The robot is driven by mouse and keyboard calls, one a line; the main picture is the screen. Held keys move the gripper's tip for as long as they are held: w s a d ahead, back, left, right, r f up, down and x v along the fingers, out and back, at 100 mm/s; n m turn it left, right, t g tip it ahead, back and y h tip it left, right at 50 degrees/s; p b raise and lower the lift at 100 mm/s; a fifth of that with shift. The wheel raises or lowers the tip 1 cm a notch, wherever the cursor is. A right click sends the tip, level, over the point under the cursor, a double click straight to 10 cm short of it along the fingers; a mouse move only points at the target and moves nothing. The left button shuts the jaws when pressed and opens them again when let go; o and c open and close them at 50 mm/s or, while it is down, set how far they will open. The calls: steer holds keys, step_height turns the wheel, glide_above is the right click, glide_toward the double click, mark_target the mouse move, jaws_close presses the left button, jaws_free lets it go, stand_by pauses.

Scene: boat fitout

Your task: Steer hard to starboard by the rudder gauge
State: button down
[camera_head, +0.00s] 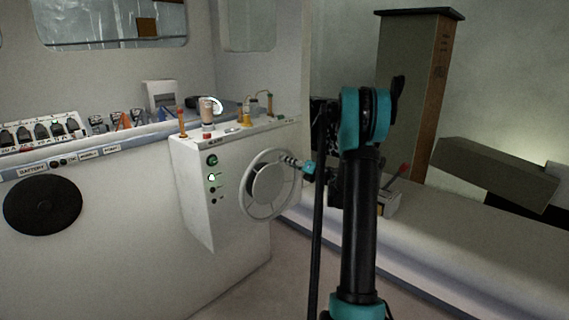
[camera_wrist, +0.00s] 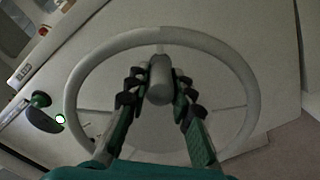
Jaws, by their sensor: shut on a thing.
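A grey steering wheel (camera_head: 246,192) is mounted on the front of a white console (camera_head: 190,190). It also shows in the wrist view, where its rim (camera_wrist: 82,75) loops around the jaws. My gripper (camera_head: 290,161) reaches the wheel's upper right side from the right. In the wrist view my gripper (camera_wrist: 159,80) is closed around a grey rounded knob (camera_wrist: 159,92), with a finger on each side, just inside the rim. The fingers and knob hide part of the wheel's middle. I cannot pick out or read a rudder gauge in either view.
Small indicators (camera_head: 212,177), one lit green, sit left of the wheel. Bottles and small fittings (camera_head: 207,117) stand on the console top. A bench (camera_head: 450,235) with a red-handled lever box (camera_head: 392,200) lies to the right. A black disc (camera_head: 42,205) is on the left wall.

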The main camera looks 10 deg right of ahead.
steer(key=w+d+f+m, duration=0.1)
steer(key=d+f+m, duration=0.1)
steer(key=f, duration=0.5)
steer(key=w+d+f+m, duration=0.2)
steer(key=f+m, duration=0.3)
steer(key=f, duration=0.1)
steer(key=shift+d+f+m, duration=0.15)
steer(key=shift+f+m, duration=0.15)
steer(key=shift+f, duration=0.1)
stand_by(0.4)
steer(key=c, duration=1.3)
jaws_free()
steer(key=shift+c, duration=0.2)
steer(key=v, duration=1.2)
